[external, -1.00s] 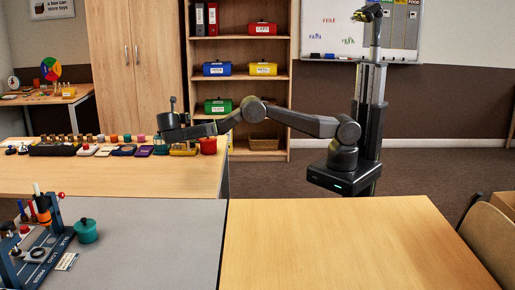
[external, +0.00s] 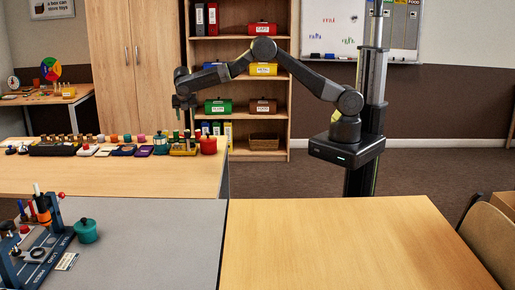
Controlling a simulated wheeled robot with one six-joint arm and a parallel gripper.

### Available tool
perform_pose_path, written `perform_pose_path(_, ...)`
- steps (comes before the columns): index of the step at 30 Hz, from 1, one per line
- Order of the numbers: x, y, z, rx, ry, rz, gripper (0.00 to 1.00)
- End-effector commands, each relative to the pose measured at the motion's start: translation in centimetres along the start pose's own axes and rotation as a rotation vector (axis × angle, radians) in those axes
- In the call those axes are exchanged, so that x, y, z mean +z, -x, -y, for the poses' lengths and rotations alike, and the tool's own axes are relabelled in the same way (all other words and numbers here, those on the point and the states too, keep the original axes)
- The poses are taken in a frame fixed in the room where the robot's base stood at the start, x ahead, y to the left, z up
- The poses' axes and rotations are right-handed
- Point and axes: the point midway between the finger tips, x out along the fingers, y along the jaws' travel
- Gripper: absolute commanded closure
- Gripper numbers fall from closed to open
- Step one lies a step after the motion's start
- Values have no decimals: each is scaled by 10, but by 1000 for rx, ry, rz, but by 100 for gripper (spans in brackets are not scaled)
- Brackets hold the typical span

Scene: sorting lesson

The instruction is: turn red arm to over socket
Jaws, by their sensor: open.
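A blue stand (external: 48,248) with printed labels sits on the grey table at the lower left. A red ball-ended lever (external: 60,195) shows at its upper right, and a smaller red knob shows at its left. I cannot tell which part is the socket. An orange and black upright piece (external: 42,208) with a white top stands on it. My gripper (external: 184,104) is open and empty, pointing down above the back table, far from the stand.
A teal lidded pot (external: 86,231) stands beside the stand. The back table (external: 120,178) carries a row of small items and a red pot (external: 208,145) near its right end.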

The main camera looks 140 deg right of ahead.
Motion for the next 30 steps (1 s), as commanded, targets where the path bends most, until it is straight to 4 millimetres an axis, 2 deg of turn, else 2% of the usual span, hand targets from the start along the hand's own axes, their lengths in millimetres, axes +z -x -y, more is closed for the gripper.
perform_pose_path(6, 1, -48, 1, -4, 0, 0, 49)
perform_pose_path(12, 0, -80, 0, -2, 1, 1, 49)
perform_pose_path(18, 0, -94, 0, -1, 1, 1, 49)
perform_pose_path(26, 0, -96, 0, 0, 1, 1, 49)
perform_pose_path(27, 0, -96, 0, 0, 1, 1, 51)
perform_pose_path(30, 0, -96, 0, 0, 1, 1, 70)
